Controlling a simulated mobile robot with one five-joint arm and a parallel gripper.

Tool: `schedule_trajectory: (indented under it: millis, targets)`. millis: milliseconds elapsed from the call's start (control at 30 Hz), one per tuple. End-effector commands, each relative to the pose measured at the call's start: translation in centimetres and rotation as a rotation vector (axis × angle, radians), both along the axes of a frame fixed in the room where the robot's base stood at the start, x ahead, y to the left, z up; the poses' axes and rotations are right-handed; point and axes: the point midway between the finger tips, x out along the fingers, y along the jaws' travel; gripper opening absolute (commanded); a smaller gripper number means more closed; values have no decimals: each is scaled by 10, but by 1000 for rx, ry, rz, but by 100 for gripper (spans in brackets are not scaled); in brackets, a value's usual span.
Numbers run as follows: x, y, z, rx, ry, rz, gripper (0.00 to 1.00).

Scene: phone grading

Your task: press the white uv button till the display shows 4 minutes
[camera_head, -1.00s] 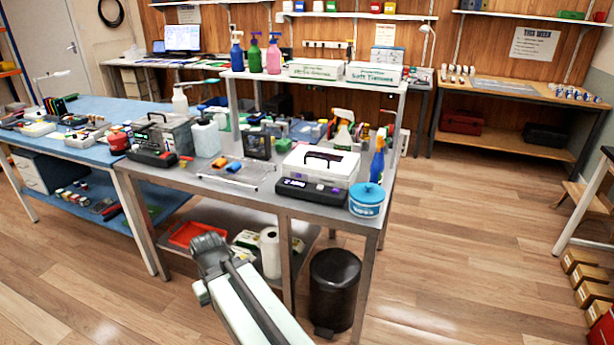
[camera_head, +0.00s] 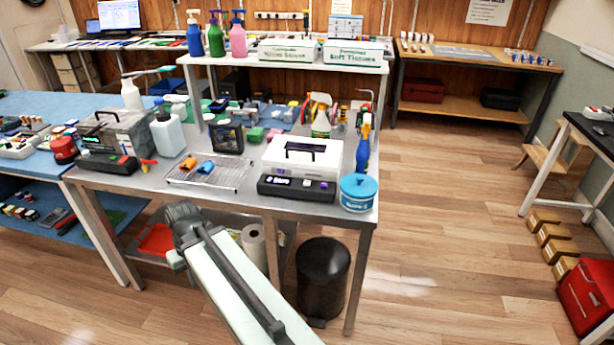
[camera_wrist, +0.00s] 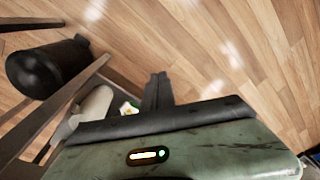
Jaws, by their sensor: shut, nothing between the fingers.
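The white UV box (camera_head: 302,158) with a black handle stands on the grey metal table (camera_head: 225,191). Its black control panel (camera_head: 297,196) faces me along the front, near the table's front edge. My gripper (camera_wrist: 158,78) is shut and empty in the wrist view, above the floor and away from the panel. My folded arm shows in front of the table in the head view.
A blue-lidded tub (camera_head: 358,193) and a blue spray bottle (camera_head: 363,148) stand right of the box. A wire rack (camera_head: 209,175) with orange and blue items lies left. A black bin (camera_head: 322,278) stands below the table's right end.

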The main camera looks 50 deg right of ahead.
Motion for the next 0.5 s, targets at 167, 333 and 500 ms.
schedule_trajectory:
  millis: [167,333,500]
  targets:
    - [20,-110,84,144,-137,-162,0]
    - [19,-212,146,232,-298,-300,0]
    - [-2,-311,204,269,-463,-430,0]
